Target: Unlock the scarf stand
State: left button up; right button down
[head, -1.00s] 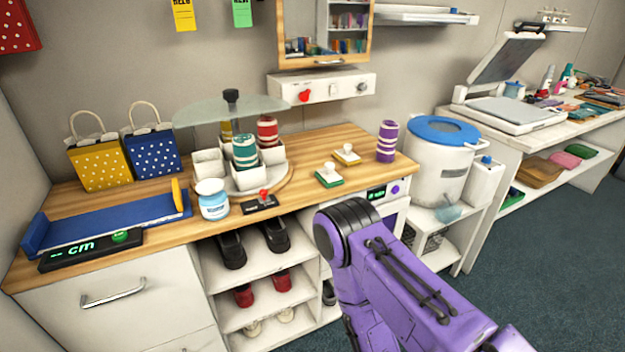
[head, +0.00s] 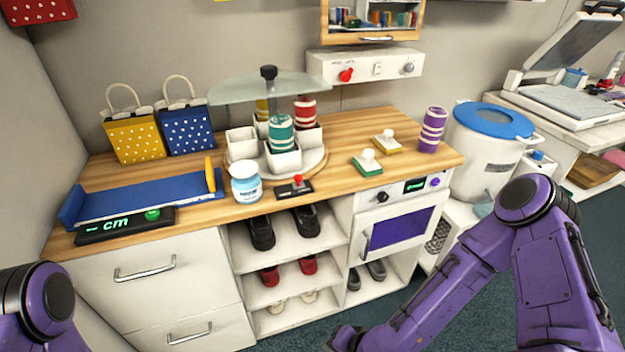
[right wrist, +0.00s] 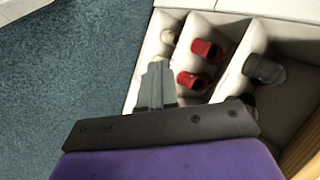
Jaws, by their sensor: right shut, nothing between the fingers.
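The scarf stand (head: 318,160) is a round white turntable with white cups under a glass canopy, at the middle of the wooden counter. It holds a green scarf roll (head: 281,134), a red one (head: 305,111) and a yellow one partly hidden behind. A small black block with a red lever (head: 296,186) sits at its front edge; I cannot tell its lock state. My right gripper (head: 345,338) is low in front of the shoe shelves, shut and empty, well away from the stand. It also shows in the right wrist view (right wrist: 156,78). My left gripper is out of view.
A white jar (head: 246,184) stands beside the lever block. A blue tray (head: 140,198) and a cm display (head: 125,226) lie left. Two stamps and a purple scarf roll (head: 432,130) are right. Shoe shelves (head: 290,245) are below; carpet is free in front.

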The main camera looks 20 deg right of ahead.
jog(key=w+d+r+m+t+y, duration=0.25)
jog(key=w+r+t, duration=0.25)
jog(key=w+r, duration=0.9)
jog(key=w+d+r+t, duration=0.2)
jog(key=d+r, duration=0.2)
jog(key=r, duration=0.2)
jog(key=w+d+r+t+h, duration=0.1)
jog(key=w+d+r+t, duration=0.1)
jog(key=d+r, duration=0.3)
notch_tip(320, 180, up, 2)
jog(key=shift+w+r+t+p, duration=0.15)
jog(key=shift+w+t+p, duration=0.2)
jog(key=shift+t+p, duration=0.1)
jog(key=shift+w, duration=0.1)
send_near(298, 181)
jog(key=w+d, duration=0.3)
jog(key=w, duration=0.2)
jog(key=w+a, duration=0.2)
jog(key=a, duration=0.1)
jog(key=shift+w+p, duration=0.1)
jog(key=shift+p, duration=0.3)
